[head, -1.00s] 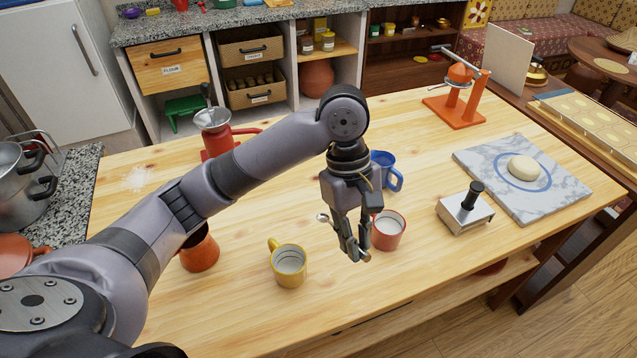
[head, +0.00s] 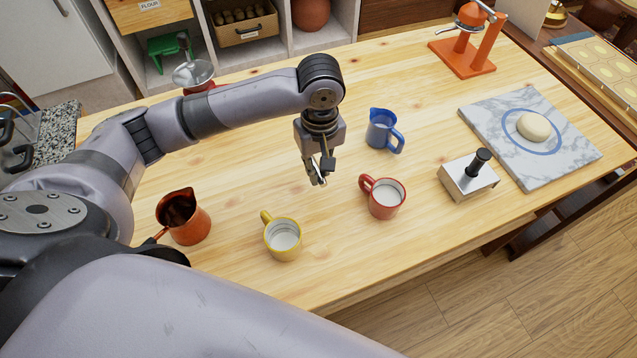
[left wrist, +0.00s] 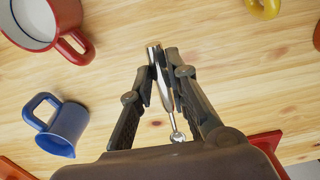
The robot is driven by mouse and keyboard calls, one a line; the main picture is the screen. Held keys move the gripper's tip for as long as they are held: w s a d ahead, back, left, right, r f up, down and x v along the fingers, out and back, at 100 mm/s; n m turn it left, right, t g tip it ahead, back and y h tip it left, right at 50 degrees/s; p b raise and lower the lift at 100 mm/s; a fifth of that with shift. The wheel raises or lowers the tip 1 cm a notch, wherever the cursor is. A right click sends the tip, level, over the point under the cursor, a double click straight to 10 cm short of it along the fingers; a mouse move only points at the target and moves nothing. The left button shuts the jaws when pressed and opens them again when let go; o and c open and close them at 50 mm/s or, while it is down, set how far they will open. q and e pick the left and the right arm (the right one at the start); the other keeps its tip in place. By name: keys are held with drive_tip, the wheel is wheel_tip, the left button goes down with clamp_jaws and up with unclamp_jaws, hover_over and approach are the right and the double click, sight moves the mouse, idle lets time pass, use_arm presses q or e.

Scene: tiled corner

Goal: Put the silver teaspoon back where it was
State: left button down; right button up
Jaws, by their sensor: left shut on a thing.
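My left gripper (head: 318,182) is in the middle of the head view, above the wooden table. In the left wrist view its fingers (left wrist: 162,62) are shut on the silver teaspoon (left wrist: 165,88). The handle lies between the fingertips and the small bowl end points back towards the palm. In the head view the teaspoon is mostly hidden by the fingers. The gripper is between the yellow mug (head: 283,238) and the red mug (head: 385,200), behind them. My right gripper is not in view.
A blue jug (head: 381,130) stands to the right of the gripper. A metal press with a black knob (head: 467,180) and a marble board (head: 490,110) with dough are at the right. Table around the gripper is bare.

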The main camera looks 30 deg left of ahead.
sight(319, 194)
use_arm(q)
wheel_tip(319, 194, down, 3)
drive_tip(key=shift+r, duration=0.15)
drive_tip(key=shift+f, duration=0.25)
wheel_tip(319, 194, down, 4)
drive_tip(key=shift+r, duration=0.25)
drive_tip(key=shift+f, duration=0.4)
drive_tip(key=shift+p, duration=0.3)
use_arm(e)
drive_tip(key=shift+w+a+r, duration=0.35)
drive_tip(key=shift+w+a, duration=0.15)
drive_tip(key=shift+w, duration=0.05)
use_arm(q)
drive_tip(key=c, duration=1.5)
unclamp_jaws()
drive_tip(key=shift+c, duration=0.2)
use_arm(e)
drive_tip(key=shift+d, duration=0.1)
use_arm(q)
wheel_tip(319, 194, up, 12)
drive_tip(key=shift+d+r+b, duration=0.1)
drive_tip(key=shift+b, duration=0.65)
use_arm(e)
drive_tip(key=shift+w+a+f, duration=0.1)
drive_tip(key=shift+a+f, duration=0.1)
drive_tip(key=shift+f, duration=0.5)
